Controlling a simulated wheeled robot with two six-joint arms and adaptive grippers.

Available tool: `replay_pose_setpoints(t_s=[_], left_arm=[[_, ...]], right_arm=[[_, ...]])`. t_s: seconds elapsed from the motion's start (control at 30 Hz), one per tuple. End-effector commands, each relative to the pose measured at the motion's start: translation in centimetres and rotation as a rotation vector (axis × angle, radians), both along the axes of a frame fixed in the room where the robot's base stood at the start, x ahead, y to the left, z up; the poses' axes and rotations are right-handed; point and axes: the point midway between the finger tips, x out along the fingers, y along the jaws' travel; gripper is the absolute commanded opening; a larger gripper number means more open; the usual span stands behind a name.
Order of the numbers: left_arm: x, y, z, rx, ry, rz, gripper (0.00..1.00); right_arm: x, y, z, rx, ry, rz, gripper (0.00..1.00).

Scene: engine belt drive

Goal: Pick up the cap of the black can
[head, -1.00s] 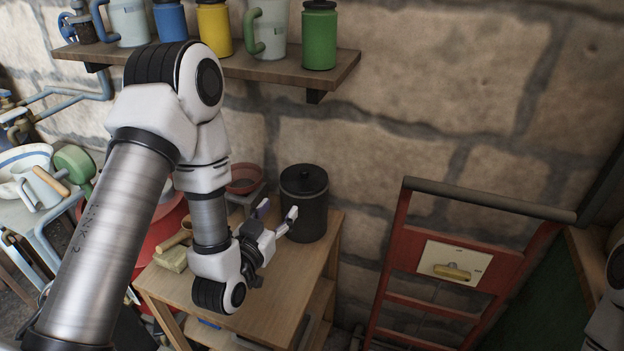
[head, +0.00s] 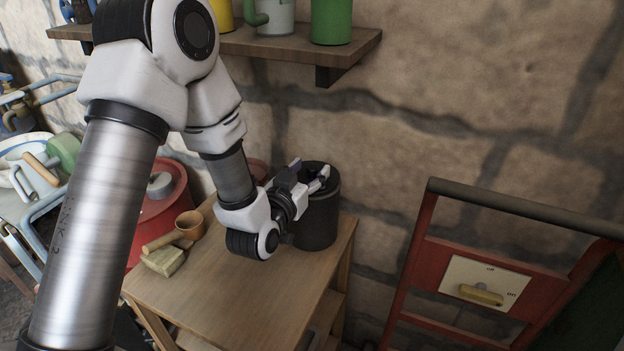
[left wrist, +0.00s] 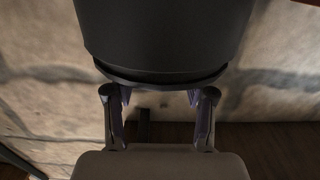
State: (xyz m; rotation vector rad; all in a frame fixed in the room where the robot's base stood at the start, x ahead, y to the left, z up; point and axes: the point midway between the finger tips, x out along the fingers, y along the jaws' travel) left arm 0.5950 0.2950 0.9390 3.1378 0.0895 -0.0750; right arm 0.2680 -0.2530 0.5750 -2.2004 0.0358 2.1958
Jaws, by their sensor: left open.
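The black can (head: 318,222) stands upright at the back right corner of the wooden table, with its round black cap (head: 322,168) on top. My left gripper (head: 311,170) is open at the height of the cap and partly covers it from the front left. In the left wrist view the dark can (left wrist: 165,30) fills the top middle, with a wider rim (left wrist: 165,77) at its lower edge. The two fingers of my left gripper (left wrist: 160,100) stand apart near that rim. I cannot tell whether they touch it. My right gripper is out of view.
On the wooden table (head: 235,275) lie a wooden-handled cup (head: 188,226) and a pale block (head: 163,261). A shelf (head: 300,48) with mugs and a green can hangs above. A red hand truck frame (head: 415,250) stands at the right. The table front is clear.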

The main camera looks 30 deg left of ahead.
Motion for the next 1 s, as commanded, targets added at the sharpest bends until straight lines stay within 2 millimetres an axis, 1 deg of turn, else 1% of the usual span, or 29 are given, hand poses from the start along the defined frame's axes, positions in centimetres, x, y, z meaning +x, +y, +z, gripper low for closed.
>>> replay_pose_setpoints(t_s=[0.03,0.1,0.3,0.33,0.37,0.4,0.47,0.83,1.0], left_arm=[[0.8,0.1,0.1,0.001,-0.002,0.0,0.55],[1.6,0.1,0.0,0.001,-0.001,0.0,0.55],[1.8,0.1,-0.1,0.0,0.001,0.0,0.55],[1.8,0.1,-0.1,0.0,0.0,0.0,0.51],[1.8,0.1,-0.1,0.0,0.0,0.0,0.41],[1.8,0.1,-0.1,0.0,0.0,0.0,0.26],[1.8,0.1,-0.1,0.0,0.0,0.0,0.06],[1.8,0.1,-0.1,0.0,0.001,0.0,0.05],[2.1,0.1,0.6,0.0,0.001,0.0,0.05]], right_arm=[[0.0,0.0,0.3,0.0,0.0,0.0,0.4],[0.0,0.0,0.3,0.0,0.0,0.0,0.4],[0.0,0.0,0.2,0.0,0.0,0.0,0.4],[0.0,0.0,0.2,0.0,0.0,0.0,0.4],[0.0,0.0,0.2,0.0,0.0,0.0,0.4],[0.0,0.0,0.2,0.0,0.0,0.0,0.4],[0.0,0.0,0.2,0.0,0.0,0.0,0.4],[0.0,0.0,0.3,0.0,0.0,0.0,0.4],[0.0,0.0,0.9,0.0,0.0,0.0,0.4]])
